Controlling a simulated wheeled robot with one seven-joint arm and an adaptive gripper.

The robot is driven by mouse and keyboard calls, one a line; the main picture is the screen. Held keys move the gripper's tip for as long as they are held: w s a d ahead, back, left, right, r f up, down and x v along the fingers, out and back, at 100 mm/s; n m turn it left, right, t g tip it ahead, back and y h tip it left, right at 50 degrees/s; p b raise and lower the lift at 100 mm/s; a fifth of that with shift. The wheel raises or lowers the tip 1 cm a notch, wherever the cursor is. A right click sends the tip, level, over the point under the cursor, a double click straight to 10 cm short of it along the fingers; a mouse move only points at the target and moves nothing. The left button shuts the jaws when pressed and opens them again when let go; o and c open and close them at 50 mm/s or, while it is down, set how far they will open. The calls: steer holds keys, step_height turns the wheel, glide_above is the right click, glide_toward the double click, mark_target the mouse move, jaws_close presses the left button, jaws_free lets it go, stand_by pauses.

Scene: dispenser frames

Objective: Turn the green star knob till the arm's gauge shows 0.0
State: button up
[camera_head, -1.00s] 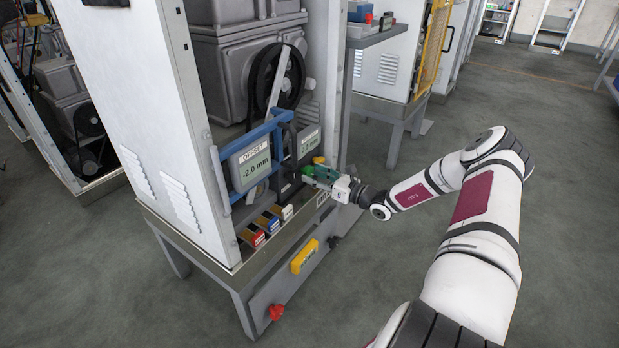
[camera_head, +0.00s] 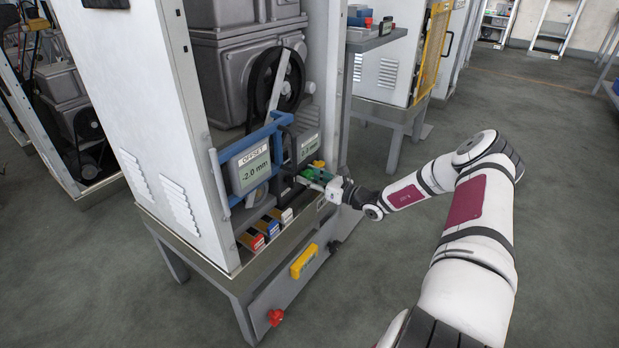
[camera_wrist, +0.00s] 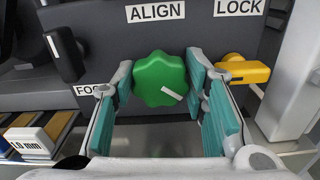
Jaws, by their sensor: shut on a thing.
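The green star knob (camera_wrist: 160,78) sits below the ALIGN label on a dark panel, with a white mark toward its lower right. It also shows partly hidden in the head view (camera_head: 307,171). My gripper (camera_wrist: 163,88) has its teal-padded fingers either side of the knob and is shut on it; it is at the machine's front in the head view (camera_head: 316,178). The offset gauge (camera_head: 250,170) on the blue arm (camera_head: 256,135) reads -2.0 mm. A second display (camera_head: 308,145) beside it is too small to read surely.
A yellow lever (camera_wrist: 245,70) under the LOCK label stands close right of my fingers. A black lever (camera_wrist: 65,55) is at the left. Several labelled blocks (camera_head: 267,227) lie on the machine's ledge. A red knob (camera_head: 275,317) is lower down. Open floor lies to the right.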

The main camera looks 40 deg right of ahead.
steer(key=n+p, duration=0.2)
steer(key=n, duration=0.2)
steer(key=n+p, duration=0.2)
steer(key=n, duration=0.1)
steer(key=shift+n, duration=0.3)
steer(key=n+p, duration=0.2)
steer(key=n, duration=0.2)
steer(key=shift+a+n+p, duration=0.1)
steer(key=shift+n+p, duration=0.6)
steer(key=shift+n, duration=1.1)
steer(key=shift+f+n, duration=0.1)
steer(key=shift+n, duration=0.2)
steer(key=o, duration=0.9)
